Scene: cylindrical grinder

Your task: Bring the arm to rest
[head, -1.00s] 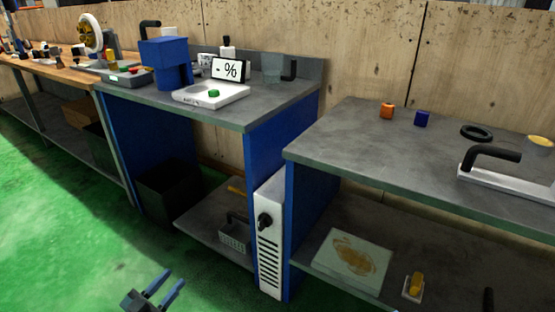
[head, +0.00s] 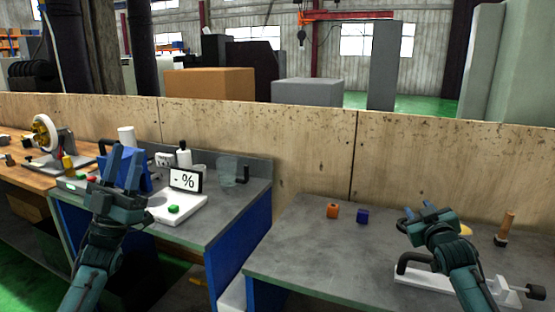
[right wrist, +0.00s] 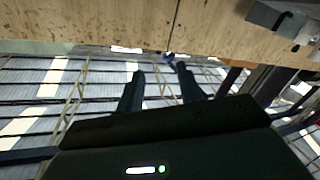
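My left gripper (head: 126,158) is raised at the left of the head view, fingers pointing up, in front of the grey-topped bench with the scale. Its two fingers stand apart with nothing between them. My right gripper (head: 418,211) is raised over the right-hand bench in the head view, in front of part of a white device with a black handle. In the right wrist view its fingers (right wrist: 160,88) are apart and empty. Neither gripper visibly holds anything.
A white scale (head: 180,210) with a green piece (head: 173,209) and a "- %" display (head: 185,179) stands on the left bench. A wooden panel (head: 310,150) runs behind.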

